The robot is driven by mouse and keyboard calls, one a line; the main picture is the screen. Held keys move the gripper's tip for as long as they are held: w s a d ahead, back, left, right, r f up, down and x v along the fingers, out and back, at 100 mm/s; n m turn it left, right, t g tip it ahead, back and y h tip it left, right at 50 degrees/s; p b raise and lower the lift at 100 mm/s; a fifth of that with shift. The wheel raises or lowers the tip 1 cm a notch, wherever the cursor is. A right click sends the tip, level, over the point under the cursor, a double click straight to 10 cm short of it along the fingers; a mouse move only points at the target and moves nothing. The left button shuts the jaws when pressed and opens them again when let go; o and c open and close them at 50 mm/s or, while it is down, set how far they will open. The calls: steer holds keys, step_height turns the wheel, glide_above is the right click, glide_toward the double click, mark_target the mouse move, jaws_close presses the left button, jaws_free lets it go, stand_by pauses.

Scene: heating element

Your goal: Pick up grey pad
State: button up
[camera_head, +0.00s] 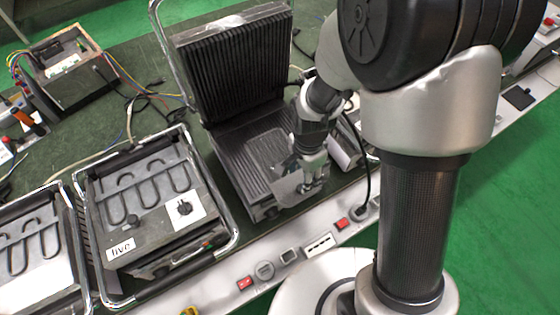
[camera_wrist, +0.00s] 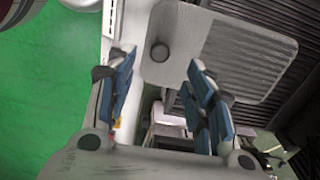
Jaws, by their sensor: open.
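The flat grey piece with rounded corners (camera_wrist: 180,30) fits the grey pad best; in the wrist view it has a smooth part, a ribbed part and a round dark knob (camera_wrist: 159,52). In the head view a grey plate (camera_head: 288,190) shows at the front of the open grill, partly hidden by my gripper (camera_head: 312,184). In the wrist view my gripper (camera_wrist: 162,64) is open, its blue-padded fingers apart with the knob seen between their tips. I cannot tell whether the fingers touch anything.
The open ribbed grill (camera_head: 235,65) stands behind my gripper. Two hotplate units with exposed coils, one marked "live" (camera_head: 150,195), are at left. A power strip (camera_head: 265,270) with red switches runs along the front. An open electronics box (camera_head: 65,60) and loose wires lie at back left.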

mark_target(301, 187)
step_height(301, 187, down, 7)
steer(key=b, duration=0.2)
steer(key=shift+f+b, duration=0.2)
steer(key=shift+b, duration=0.15)
steer(key=shift+r, duration=0.1)
steer(key=shift+c, duration=0.2)
jaws_close()
